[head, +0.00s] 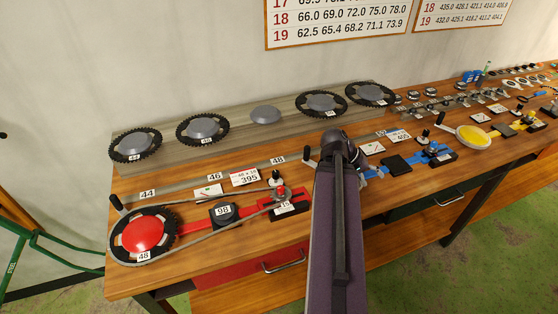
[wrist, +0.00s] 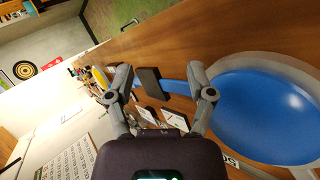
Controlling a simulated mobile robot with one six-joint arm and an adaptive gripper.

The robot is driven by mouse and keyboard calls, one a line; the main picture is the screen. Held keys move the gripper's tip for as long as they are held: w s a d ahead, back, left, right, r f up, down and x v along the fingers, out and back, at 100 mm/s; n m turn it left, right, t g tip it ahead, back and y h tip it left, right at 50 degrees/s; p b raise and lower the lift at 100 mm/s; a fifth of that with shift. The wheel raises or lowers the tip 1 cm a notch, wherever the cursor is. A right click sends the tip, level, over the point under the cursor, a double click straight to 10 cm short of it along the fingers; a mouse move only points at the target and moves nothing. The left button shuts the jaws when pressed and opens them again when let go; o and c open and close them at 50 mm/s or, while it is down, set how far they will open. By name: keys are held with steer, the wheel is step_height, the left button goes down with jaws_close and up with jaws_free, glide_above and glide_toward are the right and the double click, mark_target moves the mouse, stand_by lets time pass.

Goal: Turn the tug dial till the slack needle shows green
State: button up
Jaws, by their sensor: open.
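My gripper (wrist: 160,76) is open and empty in the wrist view, its fingers spread on either side of a blue bar and a black block (wrist: 152,80). In the head view my arm hides it. The blue rig (head: 418,157) lies right of my arm, with a black-topped knob (head: 424,136) that may be its tug dial. Its big blue disc (wrist: 265,108) is right of my gripper in the wrist view. A small white gauge card (head: 373,148) lies behind the rig; its needle is too small to read. The red rig has a similar knob (head: 276,178) and gauge card (head: 208,190).
The red rig (head: 190,228) carries a chain and a black box marked 98. A grey shelf (head: 180,155) behind holds several toothed rings. A yellow-disc rig (head: 475,138) stands farther right. Bare wood (head: 225,262) shows along the bench's front.

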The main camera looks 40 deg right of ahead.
steer(key=w+a+r+n+t+y+p, duration=0.2)
steer(key=w+a+r+p, duration=0.15)
steer(key=w+a, duration=0.4)
steer(key=w+a+r+n+t+y+p, duration=0.15)
steer(key=w+a+p, duration=0.35)
steer(key=a, duration=0.5)
steer(key=w+a+r+n+t+y+p, duration=0.2)
steer(key=w+a+r+p, duration=0.2)
steer(key=w+a, duration=0.3)
steer(key=w+a+f+n+b, duration=0.1)
steer(key=a, duration=0.9)
steer(key=w+a+f+n+y+b, duration=0.1)
steer(key=a+n, duration=0.1)
steer(key=a, duration=0.7)
steer(key=shift+w+a+f+t, duration=0.25)
steer(key=shift+a+t, duration=0.1)
steer(key=shift+a, duration=0.05)
steer(key=shift+d, duration=0.1)
steer(key=shift+c, duration=0.8)
steer(key=shift+d, duration=0.1)
steer(key=shift+d, duration=0.1)
